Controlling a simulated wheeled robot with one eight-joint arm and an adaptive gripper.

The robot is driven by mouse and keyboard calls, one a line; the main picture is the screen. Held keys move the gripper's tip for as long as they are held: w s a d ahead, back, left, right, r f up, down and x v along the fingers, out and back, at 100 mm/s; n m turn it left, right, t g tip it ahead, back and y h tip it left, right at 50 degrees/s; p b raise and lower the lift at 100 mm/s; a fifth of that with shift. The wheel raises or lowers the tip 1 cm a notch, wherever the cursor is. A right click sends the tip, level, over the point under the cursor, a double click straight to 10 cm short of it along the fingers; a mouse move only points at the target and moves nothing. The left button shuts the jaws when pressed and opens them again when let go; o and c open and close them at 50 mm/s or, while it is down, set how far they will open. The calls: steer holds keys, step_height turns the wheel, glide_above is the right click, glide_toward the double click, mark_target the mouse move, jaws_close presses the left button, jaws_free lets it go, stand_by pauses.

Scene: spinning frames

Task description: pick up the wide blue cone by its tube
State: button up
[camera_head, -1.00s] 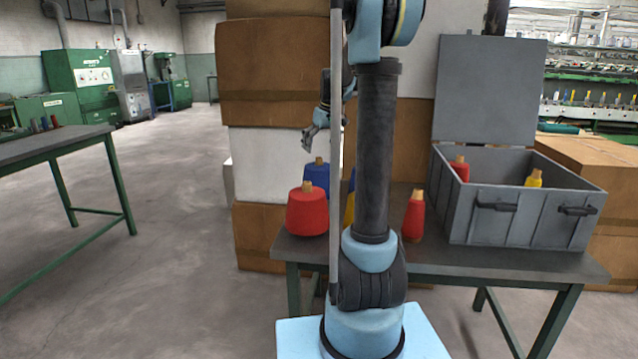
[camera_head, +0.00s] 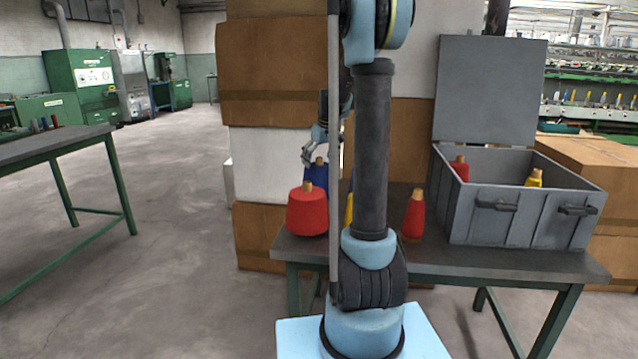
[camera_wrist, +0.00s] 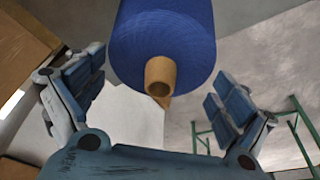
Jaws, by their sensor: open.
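The wide blue cone (camera_head: 317,175) stands on the table behind the wide red cone, partly hidden by it and by my arm. In the wrist view the blue cone (camera_wrist: 165,40) fills the top middle, with its tan tube (camera_wrist: 160,76) pointing toward the camera. My gripper (camera_head: 312,152) is just above the cone's tube in the head view. In the wrist view my gripper (camera_wrist: 155,85) is open, one finger on each side of the tube, with a gap on both sides. Nothing is held.
The wide red cone (camera_head: 307,211) stands in front of the blue one. A yellow cone (camera_head: 349,209) is mostly hidden by my arm. A narrow red cone (camera_head: 414,214) and an open grey crate (camera_head: 520,215) with cones stand on the right. Cardboard boxes (camera_head: 272,75) rise behind.

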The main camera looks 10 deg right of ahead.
steer(key=shift+s+r, duration=0.15)
steer(key=c, duration=1.8)
steer(key=shift+s+d+r, duration=0.1)
steer(key=shift+s+r, duration=0.15)
steer(key=shift+s, duration=0.1)
jaws_close()
steer(key=shift+w, duration=0.15)
